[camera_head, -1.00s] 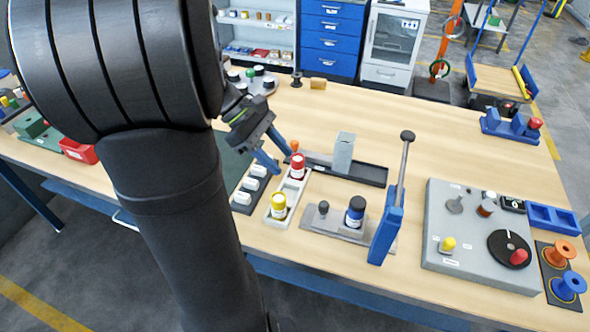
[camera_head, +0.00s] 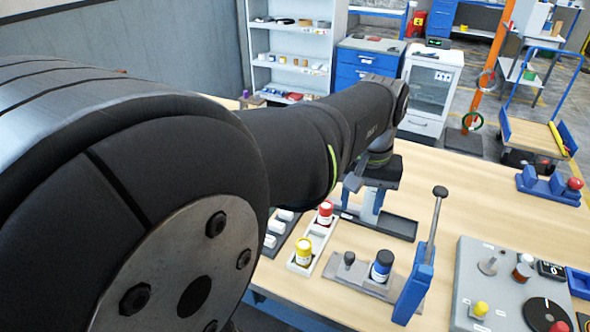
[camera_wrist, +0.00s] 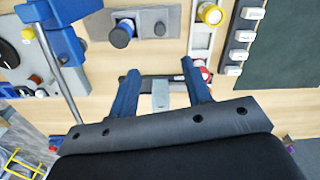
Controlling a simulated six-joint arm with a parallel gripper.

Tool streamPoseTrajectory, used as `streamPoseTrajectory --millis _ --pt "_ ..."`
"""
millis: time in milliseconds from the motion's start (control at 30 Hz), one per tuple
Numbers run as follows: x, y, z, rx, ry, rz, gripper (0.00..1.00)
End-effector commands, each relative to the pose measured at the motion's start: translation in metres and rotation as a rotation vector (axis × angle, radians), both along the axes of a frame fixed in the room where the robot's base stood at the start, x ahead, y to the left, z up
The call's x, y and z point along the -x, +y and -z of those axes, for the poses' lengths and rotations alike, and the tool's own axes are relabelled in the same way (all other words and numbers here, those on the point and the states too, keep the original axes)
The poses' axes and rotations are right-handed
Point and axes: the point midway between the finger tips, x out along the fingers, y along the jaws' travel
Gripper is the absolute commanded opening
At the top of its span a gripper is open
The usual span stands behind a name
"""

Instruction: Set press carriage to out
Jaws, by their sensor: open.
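A black channel (camera_head: 398,226) lies on the table behind the blue lever press (camera_head: 412,290). A grey upright block, standing in this channel earlier, shows in the wrist view (camera_wrist: 160,97) between my two blue fingers. My gripper (camera_wrist: 159,70) is open, one finger on each side of the block; contact cannot be told. In the head view my gripper (camera_head: 369,208) is over the channel, and my arm and fingers hide most of the block. Which part is the carriage is not marked.
A white tray with a red jar (camera_head: 325,212) and a yellow jar (camera_head: 303,250) stands left of the press. The press lever (camera_head: 435,230) rises tall at its right. A grey panel (camera_head: 480,265) is further right. The table behind the channel is clear.

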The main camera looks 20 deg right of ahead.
Motion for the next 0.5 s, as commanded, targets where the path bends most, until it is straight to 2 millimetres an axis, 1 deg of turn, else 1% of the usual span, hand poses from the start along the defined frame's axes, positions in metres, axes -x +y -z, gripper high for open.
streamPoseTrajectory --millis 500 --pt "0.001 0.001 0.111 -0.006 0.007 -0.004 0.45"
